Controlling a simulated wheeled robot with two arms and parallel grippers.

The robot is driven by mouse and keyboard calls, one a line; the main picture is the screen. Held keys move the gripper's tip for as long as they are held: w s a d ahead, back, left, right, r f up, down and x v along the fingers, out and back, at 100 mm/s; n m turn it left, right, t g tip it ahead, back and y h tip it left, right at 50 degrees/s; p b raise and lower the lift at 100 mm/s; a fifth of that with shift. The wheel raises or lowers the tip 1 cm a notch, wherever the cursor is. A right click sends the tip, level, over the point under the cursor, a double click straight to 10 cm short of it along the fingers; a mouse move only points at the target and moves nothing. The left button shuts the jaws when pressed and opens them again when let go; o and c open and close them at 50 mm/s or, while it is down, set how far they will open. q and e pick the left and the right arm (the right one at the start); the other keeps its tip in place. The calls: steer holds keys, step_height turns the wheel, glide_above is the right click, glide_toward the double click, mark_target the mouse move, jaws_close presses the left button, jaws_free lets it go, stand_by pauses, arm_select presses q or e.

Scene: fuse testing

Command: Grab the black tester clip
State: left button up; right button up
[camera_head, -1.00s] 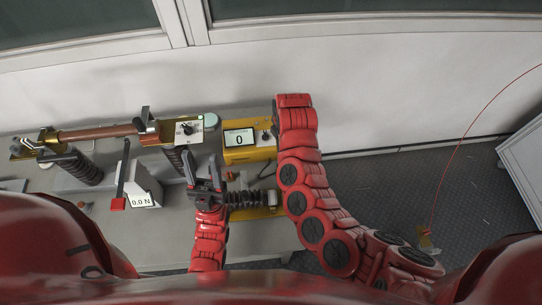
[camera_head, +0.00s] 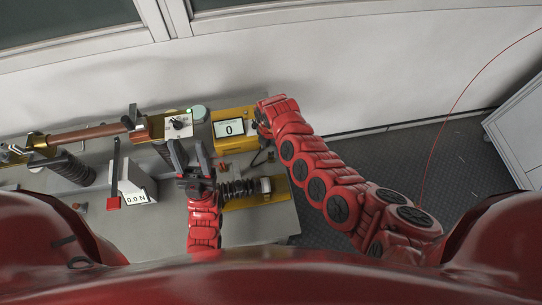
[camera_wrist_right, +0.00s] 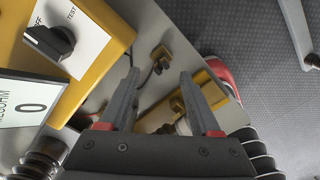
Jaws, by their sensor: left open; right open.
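A small brass-coloured clip (camera_wrist_right: 162,57) with a dark lead shows beyond my right fingertips in the right wrist view; it seems to be the black tester clip, though its colour is unclear. My right gripper (camera_wrist_right: 159,75) is open, with the clip lying ahead of the gap between its fingers and apart from them. In the head view, my right arm's end is by the yellow tester's (camera_head: 234,130) right side, its fingers mostly hidden. My left gripper (camera_head: 189,154) is open, fingers pointing up the picture, left of the ribbed insulator (camera_head: 240,188).
The tester's knob (camera_wrist_right: 50,42) and display (camera_wrist_right: 22,106) are close on the left of the right wrist view. Another brass fitting (camera_wrist_right: 178,104) lies between the fingers' lines. A white force gauge (camera_head: 136,184) and copper fuse tube (camera_head: 88,134) stand left on the grey bench (camera_head: 262,224).

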step_height(320, 180, down, 6)
steer(key=shift+d+r+b, duration=0.15)
steer(key=shift+r+b, duration=0.1)
steer(key=shift+b, duration=0.5)
steer(key=shift+r, duration=0.1)
steer(key=shift+c, duration=0.9)
jaws_close()
